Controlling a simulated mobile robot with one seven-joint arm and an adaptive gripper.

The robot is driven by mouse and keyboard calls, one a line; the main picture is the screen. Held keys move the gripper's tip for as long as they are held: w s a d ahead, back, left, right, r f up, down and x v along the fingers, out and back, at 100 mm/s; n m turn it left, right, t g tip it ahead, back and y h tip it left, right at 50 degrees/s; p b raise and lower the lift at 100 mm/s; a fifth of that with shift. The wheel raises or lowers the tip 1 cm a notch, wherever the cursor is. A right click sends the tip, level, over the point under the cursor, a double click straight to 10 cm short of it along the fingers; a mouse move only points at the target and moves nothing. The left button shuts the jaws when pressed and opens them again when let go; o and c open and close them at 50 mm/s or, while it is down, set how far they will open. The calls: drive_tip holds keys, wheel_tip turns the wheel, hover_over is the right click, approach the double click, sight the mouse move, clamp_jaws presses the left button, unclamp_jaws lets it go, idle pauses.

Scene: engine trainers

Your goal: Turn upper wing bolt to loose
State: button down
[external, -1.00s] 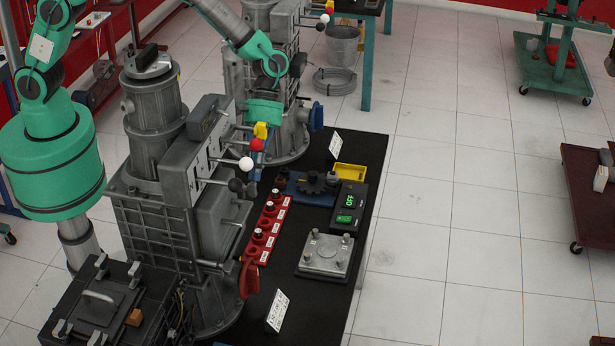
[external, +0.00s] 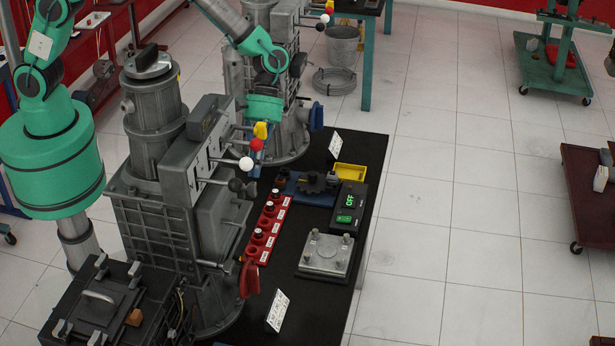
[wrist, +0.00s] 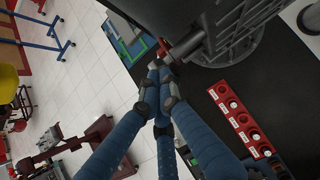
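My gripper (wrist: 158,68) fills the middle of the wrist view. A red wing-shaped handle (external: 249,277) sits low on that machine's side. In the wrist view a red part (wrist: 167,53) shows just past the fingertips; whether they touch it is unclear. A blue handle (external: 316,117) is on the far machine. I cannot tell which part is the upper wing bolt.
Levers with white (external: 246,163), red and yellow knobs stick out close to my wrist. The black table (external: 310,285) holds a red rack (external: 262,235), a display box (external: 348,207), a metal plate block (external: 325,256) and a yellow tray (external: 350,174).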

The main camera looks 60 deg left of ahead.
drive_tip(key=w+a+r, duration=0.7)
drive_tip(key=w+a, duration=0.1)
drive_tip(key=shift+b, duration=0.4)
idle(0.4)
idle(0.6)
